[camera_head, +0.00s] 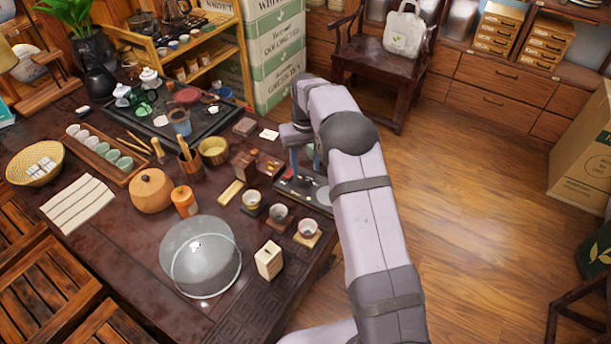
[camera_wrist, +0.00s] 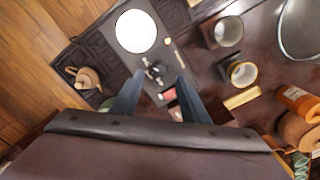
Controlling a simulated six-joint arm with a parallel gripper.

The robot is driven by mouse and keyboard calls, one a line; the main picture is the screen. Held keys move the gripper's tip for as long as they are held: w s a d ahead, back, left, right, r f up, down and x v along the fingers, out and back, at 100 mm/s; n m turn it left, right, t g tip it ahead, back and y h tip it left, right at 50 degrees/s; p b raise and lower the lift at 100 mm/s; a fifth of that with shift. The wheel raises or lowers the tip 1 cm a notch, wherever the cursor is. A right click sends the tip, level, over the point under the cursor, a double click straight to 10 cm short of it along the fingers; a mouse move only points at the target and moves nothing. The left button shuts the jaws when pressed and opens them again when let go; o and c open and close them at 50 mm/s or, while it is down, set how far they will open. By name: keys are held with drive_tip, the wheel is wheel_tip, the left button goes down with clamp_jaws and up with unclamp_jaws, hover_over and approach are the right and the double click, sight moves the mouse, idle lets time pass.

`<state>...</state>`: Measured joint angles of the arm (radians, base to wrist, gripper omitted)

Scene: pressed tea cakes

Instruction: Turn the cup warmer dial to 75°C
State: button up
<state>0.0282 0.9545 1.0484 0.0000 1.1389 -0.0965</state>
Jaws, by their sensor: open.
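The cup warmer is a dark panel with a pale round plate (camera_wrist: 136,31), which also shows partly behind my arm in the head view (camera_head: 323,196). A small dark dial (camera_wrist: 155,70) sits on the panel below the plate in the wrist view. My gripper (camera_wrist: 160,77) is open, with its two blue-grey fingers on either side of the dial in that view. I cannot tell whether they touch it or how high they are. In the head view my gripper (camera_head: 301,158) is over the warmer, and the dial is not clear. The dial's markings and setting are too small to read.
A small red item (camera_wrist: 167,95) lies near the fingers. A brown teapot (camera_wrist: 86,77) is left of the panel in the wrist view. Cups on wooden coasters (camera_head: 279,213), a wooden block (camera_head: 269,260) and a glass dome (camera_head: 200,257) stand nearby on the table.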

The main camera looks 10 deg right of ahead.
sight(306, 180)
drive_tip(key=shift+f+p, duration=0.7)
drive_tip(key=shift+f, duration=2.15)
drive_tip(key=shift+c, duration=0.2)
clamp_jaws()
